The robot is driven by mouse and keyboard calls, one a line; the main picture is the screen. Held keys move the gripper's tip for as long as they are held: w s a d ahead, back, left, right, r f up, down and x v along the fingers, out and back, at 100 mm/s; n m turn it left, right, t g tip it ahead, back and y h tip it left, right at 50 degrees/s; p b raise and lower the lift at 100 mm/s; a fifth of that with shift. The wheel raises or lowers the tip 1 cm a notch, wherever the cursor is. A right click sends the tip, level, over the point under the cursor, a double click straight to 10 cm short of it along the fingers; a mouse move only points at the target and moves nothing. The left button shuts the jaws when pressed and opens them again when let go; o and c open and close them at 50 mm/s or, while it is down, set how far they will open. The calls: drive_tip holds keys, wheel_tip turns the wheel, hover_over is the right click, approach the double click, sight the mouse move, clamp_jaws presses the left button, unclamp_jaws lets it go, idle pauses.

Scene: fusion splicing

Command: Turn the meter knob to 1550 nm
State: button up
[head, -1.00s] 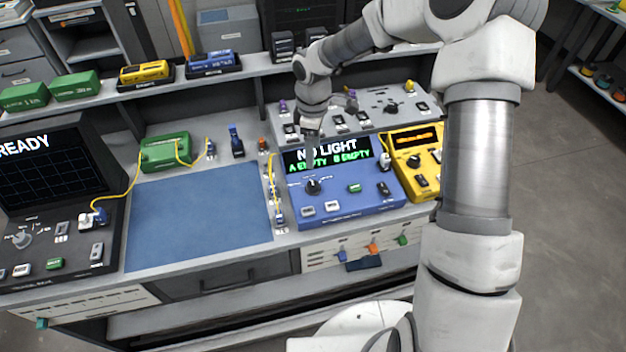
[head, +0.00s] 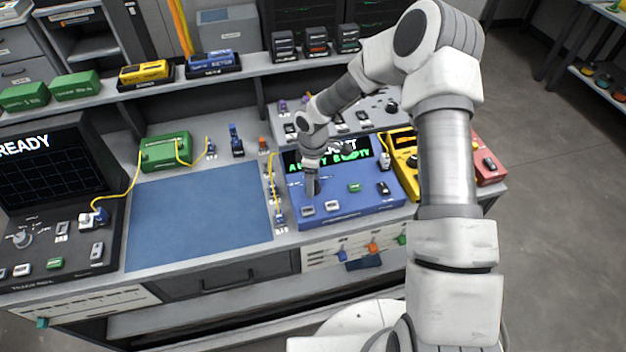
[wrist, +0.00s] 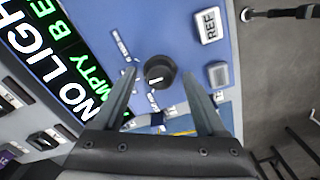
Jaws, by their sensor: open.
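The blue meter (head: 345,205) stands on the bench right of the blue mat. Its screen (wrist: 60,62) shows NO LIGHT and EMPTY in the wrist view. The round black meter knob (wrist: 160,72) has a white pointer mark and small labels around it, too blurred to read. My gripper (wrist: 158,76) is open, with one finger on each side of the knob in the wrist view. I cannot tell whether the fingers touch it. In the head view my gripper (head: 312,188) is low over the meter's left part and hides the knob.
The REF button (wrist: 208,26) and a grey button (wrist: 218,74) sit beside the knob. A yellow device (head: 402,150) stands right of the meter, and a yellow cable (head: 270,170) runs along its left. The blue mat (head: 195,215) is bare.

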clamp_jaws()
drive_tip(key=shift+m+b, duration=0.3)
drive_tip(key=m+b, duration=0.3)
drive_tip(key=shift+f, duration=0.1)
drive_tip(key=m+b, duration=0.3)
drive_tip(key=m, duration=0.3)
drive_tip(key=shift+m+b, duration=0.3)
idle(0.4)
unclamp_jaws()
